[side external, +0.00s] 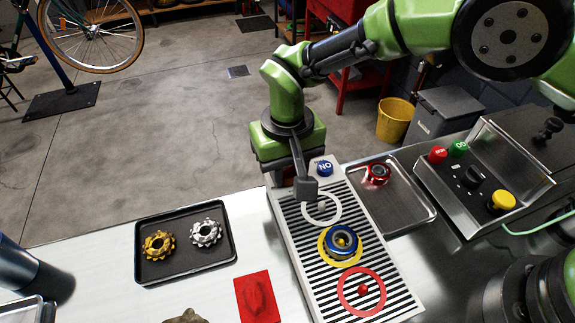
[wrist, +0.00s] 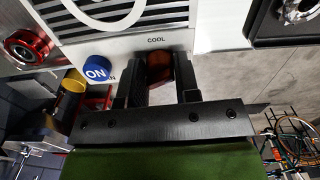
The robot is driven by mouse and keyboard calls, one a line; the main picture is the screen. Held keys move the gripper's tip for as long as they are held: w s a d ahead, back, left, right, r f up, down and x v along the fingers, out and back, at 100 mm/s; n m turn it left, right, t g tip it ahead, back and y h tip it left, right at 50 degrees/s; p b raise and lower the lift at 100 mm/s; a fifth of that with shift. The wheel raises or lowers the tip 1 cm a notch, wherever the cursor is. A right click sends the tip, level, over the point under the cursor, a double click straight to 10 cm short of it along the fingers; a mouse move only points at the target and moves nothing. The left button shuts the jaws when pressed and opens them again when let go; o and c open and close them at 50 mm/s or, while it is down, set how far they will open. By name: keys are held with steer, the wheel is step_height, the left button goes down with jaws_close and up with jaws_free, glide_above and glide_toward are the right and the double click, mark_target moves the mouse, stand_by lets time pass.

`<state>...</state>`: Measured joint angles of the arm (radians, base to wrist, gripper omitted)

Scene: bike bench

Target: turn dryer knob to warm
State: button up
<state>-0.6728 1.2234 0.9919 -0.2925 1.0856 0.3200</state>
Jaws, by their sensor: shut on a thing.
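The dryer (side external: 277,194) is a pale panel with a black-striped grille. A blue ON button (side external: 324,168) sits at its far end and also shows in the wrist view (wrist: 97,71). In the wrist view, the dryer knob (wrist: 159,70) is a dark orange-red piece at the panel's edge, just below the COOL label. My gripper (wrist: 160,82) is shut on the knob, with one black finger on each side. In the side view my gripper (side external: 305,188) is over the dryer's far end and hides the knob. No WARM label is readable.
A blue ringed part (side external: 342,241) sits on the grille's yellow ring, between white and red rings. A black tray (side external: 160,270) with gold and silver cogs is left. A metal tray (side external: 412,222) holding a red part and a button box (side external: 447,213) are right.

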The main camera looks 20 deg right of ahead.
stand_by(0.4)
steer(key=o, duration=0.9)
step_height(320, 180, up, 10)
